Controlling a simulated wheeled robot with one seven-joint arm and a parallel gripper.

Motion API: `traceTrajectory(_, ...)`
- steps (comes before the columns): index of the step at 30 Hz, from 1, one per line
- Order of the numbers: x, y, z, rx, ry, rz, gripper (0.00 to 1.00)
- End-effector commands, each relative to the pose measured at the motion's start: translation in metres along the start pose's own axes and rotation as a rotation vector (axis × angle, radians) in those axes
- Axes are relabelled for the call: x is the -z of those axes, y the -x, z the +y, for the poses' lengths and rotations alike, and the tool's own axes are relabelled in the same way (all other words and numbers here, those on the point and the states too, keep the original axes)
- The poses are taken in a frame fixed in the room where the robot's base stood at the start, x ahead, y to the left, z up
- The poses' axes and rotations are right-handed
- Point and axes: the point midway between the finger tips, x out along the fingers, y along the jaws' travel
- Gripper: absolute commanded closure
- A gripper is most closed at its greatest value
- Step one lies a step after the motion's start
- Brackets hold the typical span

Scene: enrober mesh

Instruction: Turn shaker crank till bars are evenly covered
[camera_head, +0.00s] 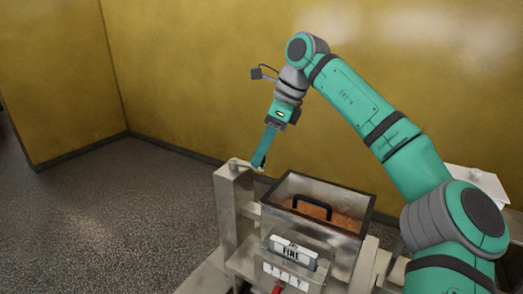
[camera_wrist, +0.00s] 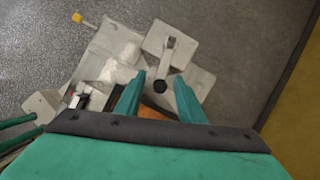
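The shaker crank has a flat arm (camera_wrist: 168,60) on top of a metal post (camera_head: 236,208) and a black knob (camera_wrist: 160,87) at its end. My gripper (camera_head: 260,164) points down beside the post top, at the crank's end. In the wrist view its green fingers (camera_wrist: 157,80) are spread, with the knob showing between them. I cannot tell whether they touch it. The shaker hopper (camera_head: 352,226) is a dark-rimmed box holding orange-brown granules, with a black handle (camera_head: 313,204) across it. Pale patches (camera_wrist: 122,58) show on the machine; I cannot make out bars or their covering.
A plate reading FINE (camera_head: 292,252) and a number strip (camera_head: 286,275) are on the machine's front, above a red part (camera_head: 277,289). A white surface (camera_head: 478,183) is behind my arm. Yellow walls stand behind; the floor at left is clear.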

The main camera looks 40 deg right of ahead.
Motion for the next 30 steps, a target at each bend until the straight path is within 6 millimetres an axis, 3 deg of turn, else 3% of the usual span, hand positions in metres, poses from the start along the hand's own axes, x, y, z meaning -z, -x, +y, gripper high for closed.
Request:
traceTrajectory(4, 0.0, 0.0, 0.0, 0.0, 0.0, 0.0, 0.64)
traceTrajectory(9, 0.0, 0.0, 0.0, 0.0, 0.0, 0.0, 1.0)
traceTrajectory(23, 0.002, 0.001, 0.002, 0.006, -0.018, 0.001, 1.0)
traceTrajectory(30, 0.003, 0.001, 0.01, 0.046, -0.113, 0.003, 1.0)
